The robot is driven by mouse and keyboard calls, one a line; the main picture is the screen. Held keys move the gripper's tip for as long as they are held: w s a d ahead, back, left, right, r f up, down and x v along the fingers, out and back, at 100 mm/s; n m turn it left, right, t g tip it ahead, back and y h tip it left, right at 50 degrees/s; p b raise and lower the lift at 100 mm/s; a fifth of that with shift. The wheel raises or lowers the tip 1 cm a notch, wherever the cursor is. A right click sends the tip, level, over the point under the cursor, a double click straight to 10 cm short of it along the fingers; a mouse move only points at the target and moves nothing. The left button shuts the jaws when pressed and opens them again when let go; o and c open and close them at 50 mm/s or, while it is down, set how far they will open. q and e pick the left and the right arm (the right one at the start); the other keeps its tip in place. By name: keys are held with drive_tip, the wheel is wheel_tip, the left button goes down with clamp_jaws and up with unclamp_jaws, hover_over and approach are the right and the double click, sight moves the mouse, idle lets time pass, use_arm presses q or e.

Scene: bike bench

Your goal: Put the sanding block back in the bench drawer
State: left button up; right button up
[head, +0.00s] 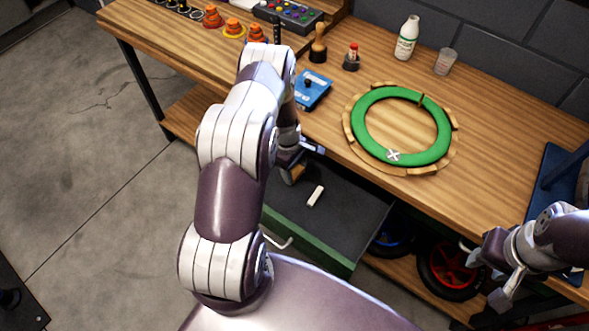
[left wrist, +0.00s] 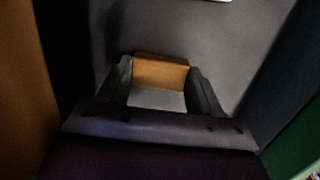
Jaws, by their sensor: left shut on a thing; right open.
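The bench drawer (head: 345,222) is pulled open below the bench top, with a dark interior and a green front. My left gripper (head: 291,165) is low over the drawer's far left part, partly hidden by my own arm. It is shut on the sanding block (left wrist: 160,73), a tan block between the two fingers (left wrist: 160,90) in the left wrist view. A bit of the block also shows under the gripper (head: 294,175) in the head view. I cannot tell whether the block touches the drawer floor. My right gripper (head: 508,287) is open and empty at the lower right.
A small white piece (head: 315,196) lies in the drawer, right of my left gripper. On the bench top are a green ring (head: 436,112) in a wooden holder, a blue box (head: 313,88), a white bottle (head: 407,38) and a clear cup (head: 445,62). Wheels (head: 448,272) sit below.

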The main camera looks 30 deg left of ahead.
use_arm(q)
drive_tip(key=shift+w+f, duration=0.1)
drive_tip(key=shift+f, duration=0.55)
drive_tip(key=shift+f, duration=0.15)
drive_tip(key=o, duration=0.7)
